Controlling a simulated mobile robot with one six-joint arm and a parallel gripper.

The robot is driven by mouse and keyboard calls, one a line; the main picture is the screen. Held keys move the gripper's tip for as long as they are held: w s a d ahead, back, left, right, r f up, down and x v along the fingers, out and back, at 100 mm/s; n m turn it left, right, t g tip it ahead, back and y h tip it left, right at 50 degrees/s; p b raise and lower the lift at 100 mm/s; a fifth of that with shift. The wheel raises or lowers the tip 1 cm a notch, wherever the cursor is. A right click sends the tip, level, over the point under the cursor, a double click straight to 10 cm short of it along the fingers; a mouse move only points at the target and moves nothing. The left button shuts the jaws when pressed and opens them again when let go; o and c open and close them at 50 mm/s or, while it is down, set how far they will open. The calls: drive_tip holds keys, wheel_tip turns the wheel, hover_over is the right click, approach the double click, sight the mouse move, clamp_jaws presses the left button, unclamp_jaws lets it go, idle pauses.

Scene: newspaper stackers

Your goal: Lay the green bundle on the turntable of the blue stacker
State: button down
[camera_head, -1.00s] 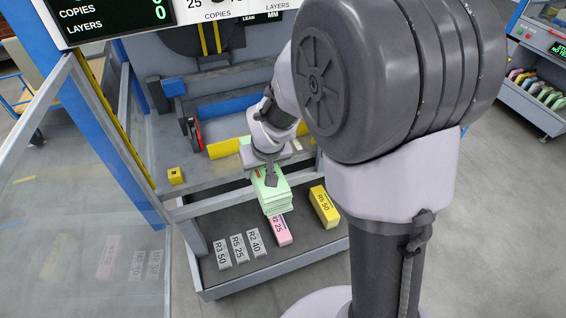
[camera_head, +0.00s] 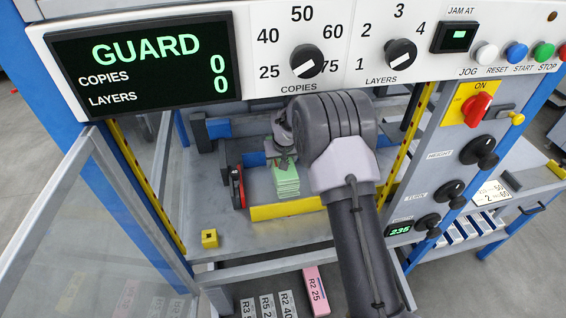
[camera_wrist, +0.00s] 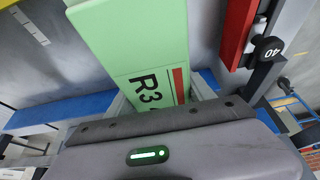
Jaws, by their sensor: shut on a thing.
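The green bundle (camera_head: 286,184) is inside the bay of the blue stacker (camera_head: 160,240), behind a yellow bar (camera_head: 285,209) and in front of blue bars. My gripper (camera_head: 281,160) is shut on its far end. In the wrist view the bundle (camera_wrist: 128,45) shows a label starting "R3" and a red stripe close to the gripper. The grey bed around the bundle is partly visible, but the turntable's outline is not clear. I cannot tell whether the bundle touches the surface below. My arm hides the right part of the bay.
A clear guard door (camera_head: 75,215) stands open at left. The display (camera_head: 150,65) reads GUARD, copies 0, layers 0. A pink bundle (camera_head: 316,289) lies below.

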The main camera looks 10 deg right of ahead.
drive_tip(key=shift+w+r, duration=0.3)
drive_tip(key=shift+w, duration=0.05)
drive_tip(key=shift+f, duration=0.15)
drive_tip(key=shift+w+f+b, duration=0.1)
drive_tip(key=shift+f+b, duration=0.2)
drive_tip(key=shift+f, duration=0.25)
drive_tip(key=shift+f+b, duration=1.85)
drive_tip(key=shift+f, duration=1.55)
drive_tip(key=shift+f+b, duration=0.5)
drive_tip(key=shift+f, duration=0.05)
drive_tip(key=shift+c, duration=1.4)
unclamp_jaws()
drive_tip(key=shift+f, duration=0.1)
